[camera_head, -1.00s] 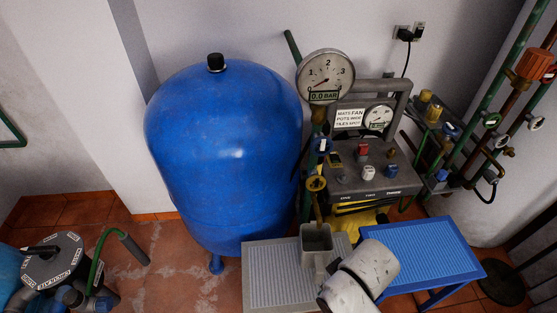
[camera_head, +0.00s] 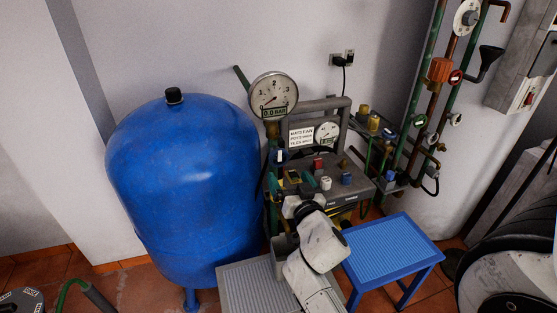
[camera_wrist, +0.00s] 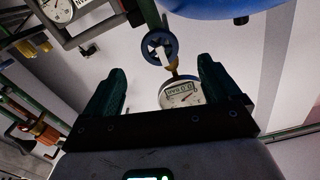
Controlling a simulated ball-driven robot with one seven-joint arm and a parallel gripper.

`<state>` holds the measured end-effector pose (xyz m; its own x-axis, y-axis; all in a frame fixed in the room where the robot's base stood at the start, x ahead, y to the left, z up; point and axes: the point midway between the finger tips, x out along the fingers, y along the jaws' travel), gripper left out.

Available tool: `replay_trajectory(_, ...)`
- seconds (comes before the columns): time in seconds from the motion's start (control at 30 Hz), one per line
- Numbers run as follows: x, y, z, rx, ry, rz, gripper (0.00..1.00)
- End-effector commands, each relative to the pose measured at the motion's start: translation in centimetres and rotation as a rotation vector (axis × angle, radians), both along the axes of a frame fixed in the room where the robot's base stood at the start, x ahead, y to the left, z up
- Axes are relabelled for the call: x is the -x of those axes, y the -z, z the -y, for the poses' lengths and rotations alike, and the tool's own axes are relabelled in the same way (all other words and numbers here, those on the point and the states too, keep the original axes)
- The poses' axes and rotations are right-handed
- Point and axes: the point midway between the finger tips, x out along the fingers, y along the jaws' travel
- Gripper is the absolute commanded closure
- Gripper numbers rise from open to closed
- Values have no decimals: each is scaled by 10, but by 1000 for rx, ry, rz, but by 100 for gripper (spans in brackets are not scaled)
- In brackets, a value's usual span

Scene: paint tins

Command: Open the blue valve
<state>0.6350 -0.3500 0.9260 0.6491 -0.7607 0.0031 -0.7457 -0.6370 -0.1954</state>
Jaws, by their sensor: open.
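A round blue valve wheel (camera_wrist: 160,47) on a green pipe faces me in the wrist view, just beyond and roughly between my fingertips. It appears apart from them. The gauge reads 0.0 BAR and also shows in the wrist view (camera_wrist: 181,92). My gripper (camera_head: 290,181) is open and empty in front of the pipe, left of the control panel. It shows from behind in the wrist view (camera_wrist: 162,62).
A big blue tank (camera_head: 185,180) stands left of the pipe. A grey bench (camera_head: 240,285) and a blue bench (camera_head: 392,250) stand in front. The grey panel (camera_head: 345,197) and wall pipes (camera_head: 418,100) lie to the right.

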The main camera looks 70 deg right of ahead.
Motion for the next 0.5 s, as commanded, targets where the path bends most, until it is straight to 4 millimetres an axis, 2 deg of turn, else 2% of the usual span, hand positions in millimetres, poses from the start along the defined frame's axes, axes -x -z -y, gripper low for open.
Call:
replay_trajectory(0.3,-36,-2,43,0,2,-1,10)
replay_trajectory(0.5,-54,-1,64,-1,3,0,10)
